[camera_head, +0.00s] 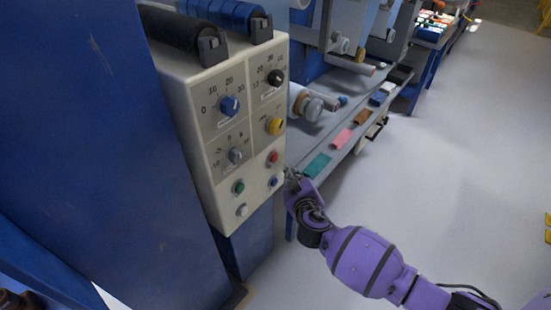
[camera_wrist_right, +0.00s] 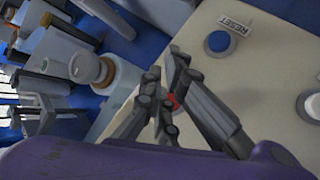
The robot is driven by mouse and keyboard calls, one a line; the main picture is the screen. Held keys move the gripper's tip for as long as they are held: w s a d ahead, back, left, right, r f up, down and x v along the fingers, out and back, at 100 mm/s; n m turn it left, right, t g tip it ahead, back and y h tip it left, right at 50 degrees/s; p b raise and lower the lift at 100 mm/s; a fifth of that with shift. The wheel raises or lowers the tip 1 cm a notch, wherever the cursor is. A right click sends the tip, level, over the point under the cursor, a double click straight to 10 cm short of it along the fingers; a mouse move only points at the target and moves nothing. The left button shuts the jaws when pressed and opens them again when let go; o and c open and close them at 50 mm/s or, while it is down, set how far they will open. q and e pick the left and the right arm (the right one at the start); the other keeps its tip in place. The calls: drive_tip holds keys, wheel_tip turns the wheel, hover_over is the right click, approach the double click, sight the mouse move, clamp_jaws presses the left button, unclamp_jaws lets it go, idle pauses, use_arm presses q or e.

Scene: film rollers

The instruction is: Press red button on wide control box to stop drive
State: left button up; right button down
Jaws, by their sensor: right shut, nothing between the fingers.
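The wide control box (camera_head: 205,130) has a cream front panel with dials and small round buttons. Its red button (camera_head: 273,157) is at the right of the panel, above a small blue button (camera_head: 273,181). My right gripper (camera_head: 291,176) is shut and empty, at the panel's right edge, a little below and right of the red button in the head view. In the right wrist view the red button (camera_wrist_right: 173,102) shows between the finger links, partly hidden by them. I cannot tell whether the fingers touch it. My left gripper is not in view.
The blue button (camera_wrist_right: 218,41) with a RESET label and a white button (camera_wrist_right: 313,105) lie nearby on the panel. A yellow knob (camera_head: 275,126) is above the red button. Rollers (camera_head: 310,105) and a shelf (camera_head: 335,140) stand right of the box.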

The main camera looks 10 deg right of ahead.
drive_tip(key=shift+s+d, duration=0.85)
drive_tip(key=shift+s, duration=0.25)
